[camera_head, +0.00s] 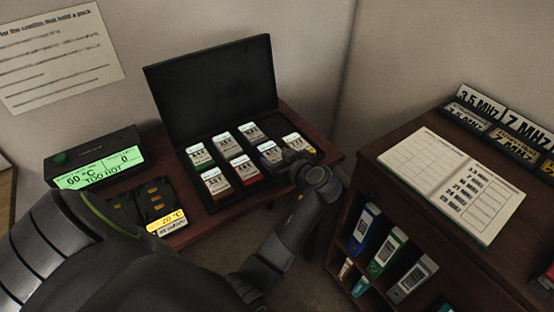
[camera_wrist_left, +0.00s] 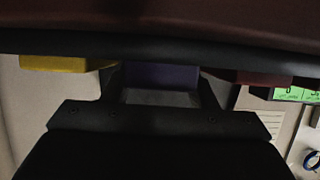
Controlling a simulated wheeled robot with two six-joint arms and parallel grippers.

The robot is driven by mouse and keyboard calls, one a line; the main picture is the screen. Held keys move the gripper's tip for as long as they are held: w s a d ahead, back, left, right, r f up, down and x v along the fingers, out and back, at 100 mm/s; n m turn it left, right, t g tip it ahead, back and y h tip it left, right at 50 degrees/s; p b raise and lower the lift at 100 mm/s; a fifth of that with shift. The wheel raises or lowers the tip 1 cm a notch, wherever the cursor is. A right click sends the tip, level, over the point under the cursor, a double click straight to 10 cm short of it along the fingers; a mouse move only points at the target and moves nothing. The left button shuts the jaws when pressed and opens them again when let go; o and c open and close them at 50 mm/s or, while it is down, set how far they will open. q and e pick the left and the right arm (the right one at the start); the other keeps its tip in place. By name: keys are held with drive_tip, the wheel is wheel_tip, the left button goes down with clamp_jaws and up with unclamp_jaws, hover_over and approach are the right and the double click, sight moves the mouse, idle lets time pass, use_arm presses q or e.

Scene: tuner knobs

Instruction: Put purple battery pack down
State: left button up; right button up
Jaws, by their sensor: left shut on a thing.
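The purple battery pack (camera_head: 270,151) has a pale label and is in the front row of the open black case (camera_head: 209,202), between a red pack (camera_head: 244,169) and a yellow pack (camera_head: 298,143). My left gripper (camera_head: 284,162) reaches it from the front of the case and is shut on it. In the left wrist view the purple pack (camera_wrist_left: 160,75) shows between the fingers, with the yellow pack (camera_wrist_left: 60,63) to its left. I cannot tell whether the pack is fully seated. My right gripper is not in view.
Several other packs stand in the case, whose raised lid (camera_head: 210,85) is behind them. A charger with a green "TOO HOT" display (camera_head: 98,170) and a dark cradle (camera_head: 152,197) are at left. A bookshelf with an open book (camera_head: 450,180) is at right.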

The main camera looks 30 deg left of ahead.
use_arm(q)
drive_tip(key=shift+f, duration=0.4)
drive_tip(key=shift+f, duration=0.1)
drive_tip(key=o, duration=0.8)
drive_tip(key=shift+c, duration=0.2)
drive_tip(key=o, duration=0.3)
